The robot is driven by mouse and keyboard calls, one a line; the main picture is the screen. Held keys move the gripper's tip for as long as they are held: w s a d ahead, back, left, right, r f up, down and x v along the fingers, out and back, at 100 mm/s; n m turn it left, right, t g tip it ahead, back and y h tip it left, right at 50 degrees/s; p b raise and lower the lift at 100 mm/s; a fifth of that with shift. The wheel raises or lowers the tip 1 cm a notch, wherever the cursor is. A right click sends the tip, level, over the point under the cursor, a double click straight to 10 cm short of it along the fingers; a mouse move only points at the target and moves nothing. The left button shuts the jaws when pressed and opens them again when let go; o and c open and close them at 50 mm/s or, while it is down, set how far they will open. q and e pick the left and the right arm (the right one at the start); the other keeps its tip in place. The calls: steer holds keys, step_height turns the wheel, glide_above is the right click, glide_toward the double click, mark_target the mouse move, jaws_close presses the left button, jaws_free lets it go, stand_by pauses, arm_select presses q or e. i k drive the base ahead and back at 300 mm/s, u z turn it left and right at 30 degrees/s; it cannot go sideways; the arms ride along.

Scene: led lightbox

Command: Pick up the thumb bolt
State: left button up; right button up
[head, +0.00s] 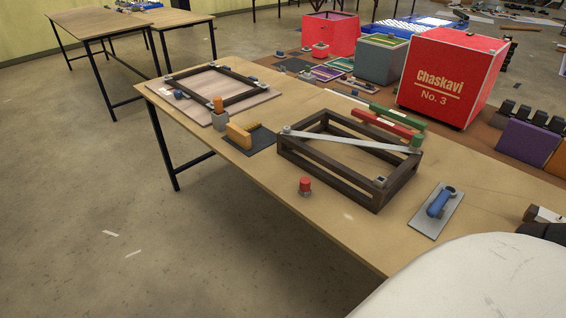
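A small piece with a red round head on a grey metal base (305,187) stands upright on the near edge of the wooden table (255,178), in front of the dark wooden frame (330,187). It looks most like the thumb bolt, but I cannot be sure. A green-capped piece (416,141) sits at the frame's back right corner, by the end of a pale bar (345,139) lying across the frame. An orange-capped piece (218,104) stands in a grey block further left. Neither of my grippers shows clearly; nothing is seen held.
A red box (450,78) stands at the back. A flat board (215,93) is far left. My white body part covers the lower right.

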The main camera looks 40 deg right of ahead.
mark_target(305, 182)
steer(key=i, duration=0.45)
steer(key=z, duration=0.9)
